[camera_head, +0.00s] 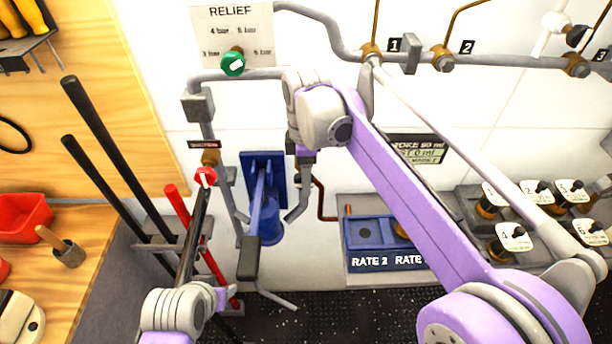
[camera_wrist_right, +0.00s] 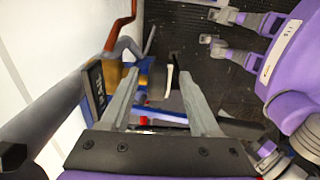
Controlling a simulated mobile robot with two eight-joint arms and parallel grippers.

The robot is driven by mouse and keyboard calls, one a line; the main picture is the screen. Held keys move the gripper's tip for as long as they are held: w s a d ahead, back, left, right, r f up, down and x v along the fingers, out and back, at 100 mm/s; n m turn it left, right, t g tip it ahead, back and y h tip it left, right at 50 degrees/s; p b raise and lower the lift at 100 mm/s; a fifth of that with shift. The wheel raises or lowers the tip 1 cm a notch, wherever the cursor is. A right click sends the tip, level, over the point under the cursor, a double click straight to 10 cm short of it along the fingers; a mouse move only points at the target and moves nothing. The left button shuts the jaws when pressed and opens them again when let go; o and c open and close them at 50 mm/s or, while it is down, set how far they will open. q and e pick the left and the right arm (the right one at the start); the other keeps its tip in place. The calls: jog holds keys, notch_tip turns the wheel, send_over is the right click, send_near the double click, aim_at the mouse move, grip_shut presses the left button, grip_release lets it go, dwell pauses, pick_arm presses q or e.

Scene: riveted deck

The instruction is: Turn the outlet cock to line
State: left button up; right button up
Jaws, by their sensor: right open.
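A brass cock with a red knob (camera_head: 205,177) sits on the grey pipework at the left of the white wall, under a small label plate (camera_head: 204,144) too small to read. I take it for the outlet cock; its pointing direction is unclear. My right gripper (camera_head: 296,205) hangs to its right, apart from it, beside the blue pump (camera_head: 270,222). In the right wrist view this gripper (camera_wrist_right: 165,103) is open, with no object seen gripped. My left arm's wrist (camera_head: 175,312) is at the bottom left; its fingers are not clear.
A green knob (camera_head: 232,64) sits under the RELIEF plate (camera_head: 230,20). Black rods (camera_head: 105,125) and a red bar (camera_head: 190,225) stand left of the pump. A blue RATE box (camera_head: 362,257) and several numbered black-knobbed units (camera_head: 512,238) are at the right. Pipes line the wall.

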grip_shut()
dwell(0.3)
